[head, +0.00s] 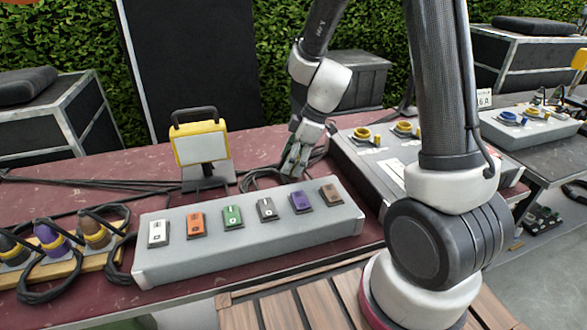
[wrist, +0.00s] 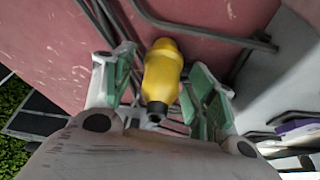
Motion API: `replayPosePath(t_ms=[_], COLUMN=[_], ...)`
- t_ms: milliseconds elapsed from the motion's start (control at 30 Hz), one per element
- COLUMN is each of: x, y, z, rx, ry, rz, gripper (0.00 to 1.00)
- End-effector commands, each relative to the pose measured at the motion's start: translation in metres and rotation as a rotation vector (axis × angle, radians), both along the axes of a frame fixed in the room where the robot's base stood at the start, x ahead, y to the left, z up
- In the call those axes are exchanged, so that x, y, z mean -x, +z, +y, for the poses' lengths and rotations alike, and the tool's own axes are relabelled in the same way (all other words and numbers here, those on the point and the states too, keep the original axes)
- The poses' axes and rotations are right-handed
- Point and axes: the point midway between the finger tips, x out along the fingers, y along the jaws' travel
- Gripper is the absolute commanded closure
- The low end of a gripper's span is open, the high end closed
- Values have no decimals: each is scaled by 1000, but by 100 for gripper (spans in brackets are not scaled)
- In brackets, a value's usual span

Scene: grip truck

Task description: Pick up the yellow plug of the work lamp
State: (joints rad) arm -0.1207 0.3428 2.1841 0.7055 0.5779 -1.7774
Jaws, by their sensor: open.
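The yellow plug (wrist: 163,72) lies on the dark red table top (wrist: 55,40) in the wrist view, with its dark end toward my wrist. My gripper (wrist: 165,85) is open, with one green-padded finger on each side of the plug. Whether either pad touches the plug I cannot tell. In the head view my gripper (head: 296,162) points down behind the grey switch box, and the plug does not show there. The work lamp (head: 201,148), a yellow frame with a pale panel and dark handle, stands upright to the left of my gripper.
The long grey switch box (head: 250,252) with several coloured switches lies in front of my gripper. Dark cables (head: 265,176) run around it. A grey socket box (head: 362,163) with yellow-ringed sockets stands to the right. Several coloured plugs (head: 50,238) sit at the far left.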

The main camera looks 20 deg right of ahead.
Motion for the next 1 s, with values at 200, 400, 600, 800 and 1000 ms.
replayPosePath(t_ms=[200,400,600,800,1000], x=[0,0,0,-1,-1], y=[1,1,1,21,64], z=[0,0,0,0,0], rx=[0,0,0,-2,-1], ry=[0,1,1,2,2], rz=[-1,-1,-1,-6,-7], gripper=[58,91,91,91,91])
